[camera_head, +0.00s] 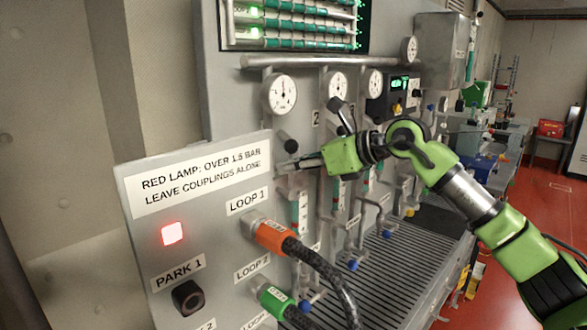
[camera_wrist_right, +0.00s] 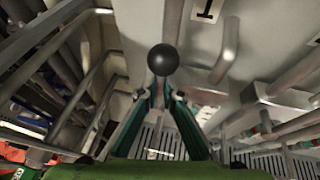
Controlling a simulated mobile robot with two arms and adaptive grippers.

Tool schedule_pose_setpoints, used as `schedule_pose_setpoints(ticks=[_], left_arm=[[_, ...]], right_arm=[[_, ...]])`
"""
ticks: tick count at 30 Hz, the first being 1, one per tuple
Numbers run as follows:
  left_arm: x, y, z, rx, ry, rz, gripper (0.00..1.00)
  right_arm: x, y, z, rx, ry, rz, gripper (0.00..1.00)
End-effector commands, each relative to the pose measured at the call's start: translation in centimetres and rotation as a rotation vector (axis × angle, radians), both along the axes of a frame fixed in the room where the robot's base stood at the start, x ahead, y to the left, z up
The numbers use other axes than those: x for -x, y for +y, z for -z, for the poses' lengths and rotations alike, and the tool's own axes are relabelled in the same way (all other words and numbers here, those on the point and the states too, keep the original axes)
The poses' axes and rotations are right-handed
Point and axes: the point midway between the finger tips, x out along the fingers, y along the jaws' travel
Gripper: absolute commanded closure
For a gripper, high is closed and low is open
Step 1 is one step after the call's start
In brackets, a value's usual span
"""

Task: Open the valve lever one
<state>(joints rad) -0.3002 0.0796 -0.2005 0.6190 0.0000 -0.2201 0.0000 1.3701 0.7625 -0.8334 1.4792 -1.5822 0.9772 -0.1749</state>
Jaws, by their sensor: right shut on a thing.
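Valve lever one shows in the right wrist view as a round black knob (camera_wrist_right: 163,59) just beyond my fingertips, near a label with the number 1 (camera_wrist_right: 207,9). The lever's shaft is mostly hidden. My right gripper (camera_head: 287,165) reaches in from the right in the head view, its fingers pointing left behind the top edge of the sign panel. In the right wrist view its green-edged fingers (camera_wrist_right: 163,92) are closed on the lever at the knob. My left gripper is not in view.
A grey panel (camera_head: 150,240) with a lit red lamp (camera_head: 172,233) stands close by at left. An orange coupling (camera_head: 270,236) and a green coupling (camera_head: 275,298) with hoses come out of it. Pressure gauges (camera_head: 281,94) line the wall. A slatted grey tray (camera_head: 385,275) lies below.

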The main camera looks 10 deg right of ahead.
Motion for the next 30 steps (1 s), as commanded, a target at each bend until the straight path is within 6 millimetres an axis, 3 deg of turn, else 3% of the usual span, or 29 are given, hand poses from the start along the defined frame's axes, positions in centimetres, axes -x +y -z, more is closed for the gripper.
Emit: schedule_pose_setpoints(ticks=[18, 19, 21, 30], left_arm=[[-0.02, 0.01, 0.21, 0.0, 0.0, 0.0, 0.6], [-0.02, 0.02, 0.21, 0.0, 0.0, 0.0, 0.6], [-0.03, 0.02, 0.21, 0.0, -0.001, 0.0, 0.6], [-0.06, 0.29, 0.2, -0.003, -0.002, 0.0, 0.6]], right_arm=[[0.21, 0.29, 0.24, 0.04, -0.02, -0.002, 1.0], [0.21, 0.29, 0.24, 0.041, -0.019, -0.002, 0.88], [0.21, 0.3, 0.23, 0.039, -0.019, -0.002, 0.76], [0.2, 0.24, 0.07, 0.035, -0.021, -0.001, 0.76]])
